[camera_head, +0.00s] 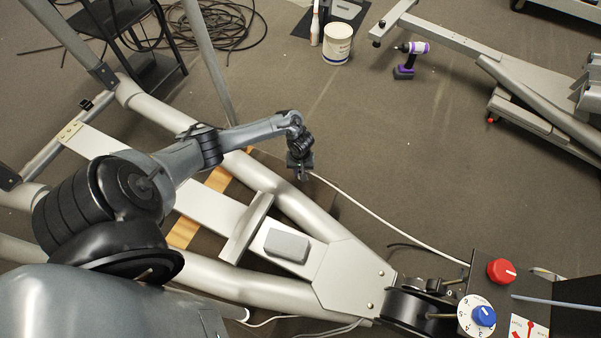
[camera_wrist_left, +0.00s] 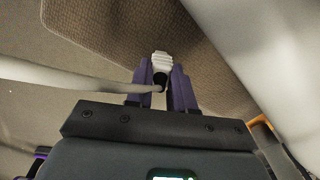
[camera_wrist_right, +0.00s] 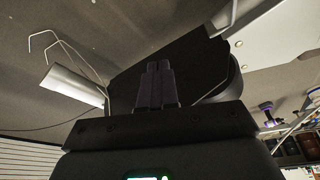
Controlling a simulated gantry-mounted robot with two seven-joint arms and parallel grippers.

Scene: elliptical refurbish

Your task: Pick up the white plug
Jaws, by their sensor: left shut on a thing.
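The white plug (camera_wrist_left: 162,63) is between the purple fingers of my left gripper (camera_wrist_left: 161,80) in the left wrist view. The gripper is shut on it, and the plug's ribbed end sticks out past the fingertips. In the head view my left gripper (camera_head: 301,172) hangs beside the silver frame tube, pointing down; the plug is too small to make out there. The white cord (camera_head: 385,219) runs from the gripper toward the lower right. My right gripper (camera_wrist_right: 158,83) has its fingers together with nothing visible between them; it is not seen in the head view.
The elliptical's silver frame (camera_head: 285,205) lies under my left arm. A control panel with a red knob (camera_head: 501,271) and blue knob (camera_head: 484,316) stands at lower right. A white bucket (camera_head: 337,44) and purple drill (camera_head: 408,60) stand farther back.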

